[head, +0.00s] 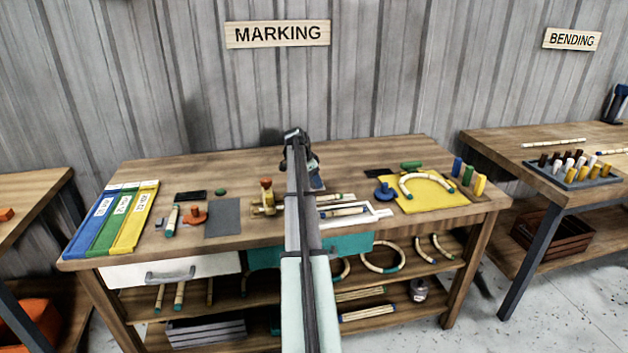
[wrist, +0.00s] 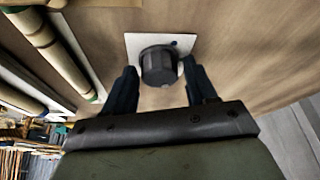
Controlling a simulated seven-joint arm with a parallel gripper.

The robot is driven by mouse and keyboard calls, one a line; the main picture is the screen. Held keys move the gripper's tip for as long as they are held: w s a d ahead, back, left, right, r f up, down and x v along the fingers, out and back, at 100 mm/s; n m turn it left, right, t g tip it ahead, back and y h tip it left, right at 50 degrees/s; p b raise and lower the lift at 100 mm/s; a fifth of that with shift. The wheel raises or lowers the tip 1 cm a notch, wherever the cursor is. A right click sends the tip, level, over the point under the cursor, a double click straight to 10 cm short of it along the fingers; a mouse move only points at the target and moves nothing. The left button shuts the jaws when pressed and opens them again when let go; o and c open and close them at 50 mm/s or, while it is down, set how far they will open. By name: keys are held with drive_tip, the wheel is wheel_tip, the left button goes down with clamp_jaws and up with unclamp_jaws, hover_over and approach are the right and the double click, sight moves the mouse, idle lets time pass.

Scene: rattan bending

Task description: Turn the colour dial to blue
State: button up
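The colour dial appears to be the dark round knob (wrist: 158,65) on a white square plate (wrist: 136,42), seen in the wrist view. My gripper (wrist: 160,76) is open, with one dark finger to each side of the knob and a visible gap on both sides. In the head view my arm reaches over the marking table (head: 250,160) towards its back edge. It hides the dial there, and the fingers are not clear.
Rattan poles (wrist: 45,40) lie left of the fingers in the wrist view. In the head view a white tray (head: 384,213) and a yellow mat (head: 450,197) with a bent rattan piece lie right of my arm. A grey pad (head: 223,217) and brass stamp (head: 266,200) are left.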

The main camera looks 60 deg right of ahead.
drive_tip(key=c, duration=0.8)
drive_tip(key=shift+s+a+n+t, duration=0.1)
drive_tip(key=shift+n+t, duration=0.3)
drive_tip(key=shift+n, duration=0.7)
drive_tip(key=shift+n+t, duration=0.4)
drive_tip(key=shift+n, duration=0.8)
drive_tip(key=shift+h, duration=0.3)
drive_tip(key=o, duration=1)
drive_tip(key=shift+o, duration=0.2)
drive_tip(key=shift+r, duration=0.1)
drive_tip(key=v, duration=1.3)
drive_tip(key=shift+r, duration=0.35)
